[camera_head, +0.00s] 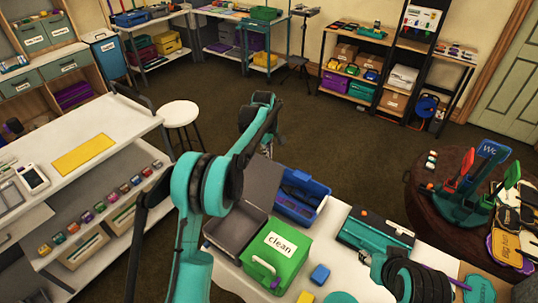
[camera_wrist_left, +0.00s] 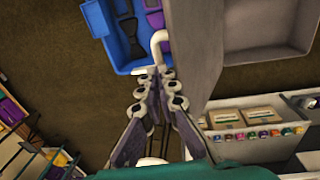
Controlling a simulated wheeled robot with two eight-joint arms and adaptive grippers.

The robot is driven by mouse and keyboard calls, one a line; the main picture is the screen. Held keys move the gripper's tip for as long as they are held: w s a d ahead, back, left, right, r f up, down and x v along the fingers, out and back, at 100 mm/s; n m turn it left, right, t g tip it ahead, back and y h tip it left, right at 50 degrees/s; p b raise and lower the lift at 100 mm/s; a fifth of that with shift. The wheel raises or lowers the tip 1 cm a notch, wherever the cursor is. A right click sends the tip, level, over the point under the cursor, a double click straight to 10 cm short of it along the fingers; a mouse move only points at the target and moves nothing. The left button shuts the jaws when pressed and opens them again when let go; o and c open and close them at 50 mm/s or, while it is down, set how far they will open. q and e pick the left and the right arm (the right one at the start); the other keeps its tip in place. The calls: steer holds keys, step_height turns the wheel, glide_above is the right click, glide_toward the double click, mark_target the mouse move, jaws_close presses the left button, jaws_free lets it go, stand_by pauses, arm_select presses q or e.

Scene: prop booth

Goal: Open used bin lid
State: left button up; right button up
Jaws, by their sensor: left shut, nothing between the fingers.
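A grey bin (camera_head: 232,232) stands on the white table, and its grey lid (camera_head: 264,182) is raised and stands up from it. No label shows on this bin, so I cannot read whether it is the used one. In the left wrist view the lid (camera_wrist_left: 188,50) is edge-on beside the open bin interior (camera_wrist_left: 268,28). A white handle (camera_wrist_left: 157,45) sticks out from the lid. My left gripper (camera_wrist_left: 153,82) is shut and empty close to this handle; I cannot tell if they touch. In the head view it is mostly hidden behind my arm.
A green bin (camera_head: 290,266) labelled "clean" is closed beside the grey one. An open blue bin (camera_head: 302,206) stands behind. A small blue block (camera_head: 320,274) and a teal object (camera_head: 375,238) lie on the table. A white stool (camera_head: 180,112) stands on the floor beyond.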

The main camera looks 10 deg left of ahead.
arm_select(q)
steer(key=shift+w+d+f, duration=0.1)
steer(key=shift+w+f, duration=0.25)
steer(key=shift+o, duration=0.8)
steer(key=shift+w+d, duration=0.1)
steer(key=shift+w, duration=0.15)
steer(key=w+d+f+p, duration=0.1)
steer(key=w+d+p, duration=0.1)
steer(key=w, duration=0.4)
steer(key=shift+w+d+f+p, duration=0.2)
steer(key=shift+w+f+p, duration=0.15)
steer(key=shift+p, duration=0.15)
steer(key=shift+r, duration=0.1)
step_height(320, 180, up, 12)
steer(key=s, duration=0.1)
steer(key=shift+a, duration=0.15)
